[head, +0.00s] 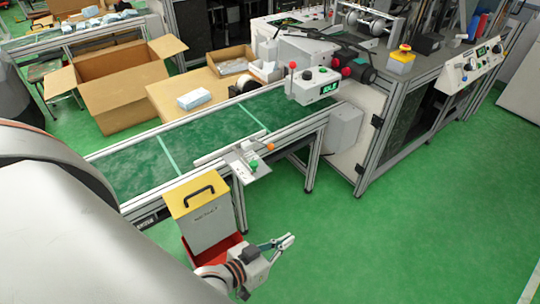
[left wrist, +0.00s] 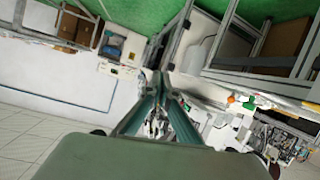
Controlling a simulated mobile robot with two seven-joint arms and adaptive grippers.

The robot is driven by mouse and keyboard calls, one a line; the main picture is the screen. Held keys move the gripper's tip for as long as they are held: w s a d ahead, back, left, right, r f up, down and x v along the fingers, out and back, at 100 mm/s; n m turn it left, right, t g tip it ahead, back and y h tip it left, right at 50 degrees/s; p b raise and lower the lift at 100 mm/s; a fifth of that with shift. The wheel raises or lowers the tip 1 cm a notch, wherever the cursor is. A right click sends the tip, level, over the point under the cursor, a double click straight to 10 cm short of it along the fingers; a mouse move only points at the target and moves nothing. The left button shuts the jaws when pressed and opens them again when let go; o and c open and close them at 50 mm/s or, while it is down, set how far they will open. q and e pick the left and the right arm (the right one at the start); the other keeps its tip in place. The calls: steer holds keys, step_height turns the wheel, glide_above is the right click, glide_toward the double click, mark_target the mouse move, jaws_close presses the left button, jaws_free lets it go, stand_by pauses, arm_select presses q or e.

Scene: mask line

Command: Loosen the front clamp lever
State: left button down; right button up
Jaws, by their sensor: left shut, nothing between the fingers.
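A metal bracket (head: 243,163) sits on the near rail of the conveyor, at the end of a pale guide bar (head: 222,144). It carries a green knob (head: 254,165) and an orange knob (head: 268,147); I cannot tell which part is the front clamp lever. In the left wrist view the orange knob (left wrist: 231,100) and green knob (left wrist: 248,105) show right of my fingers. My left gripper (head: 288,241) is shut and empty, low in front of the conveyor, clear of the bracket. Its fingers also show in the left wrist view (left wrist: 160,82). My right gripper is out of view.
A yellow-topped bin (head: 208,222) with a red tray (head: 215,250) stands left of my left gripper, close to it. The conveyor belt (head: 200,138) runs behind. A control box (head: 313,85) stands over the belt. Green floor (head: 400,235) is free to the right.

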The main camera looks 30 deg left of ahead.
arm_select(q)
steer(key=w+a+r+n+t+y+b, duration=0.5)
steer(key=w+a+r+n, duration=0.35)
steer(key=w+n, duration=0.4)
steer(key=w+a+f+n+g+y+b, duration=0.1)
steer(key=a+f+n+g+y, duration=0.3)
steer(key=n, duration=0.8)
steer(key=w+a+f+y, duration=0.1)
steer(key=a+f+y, duration=0.1)
steer(key=a, duration=0.1)
steer(key=shift+w+a, duration=0.4)
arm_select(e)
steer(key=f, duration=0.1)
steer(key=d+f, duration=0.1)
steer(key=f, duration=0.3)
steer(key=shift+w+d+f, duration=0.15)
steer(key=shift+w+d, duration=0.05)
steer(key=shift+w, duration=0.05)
arm_select(q)
steer(key=shift+w, duration=0.1)
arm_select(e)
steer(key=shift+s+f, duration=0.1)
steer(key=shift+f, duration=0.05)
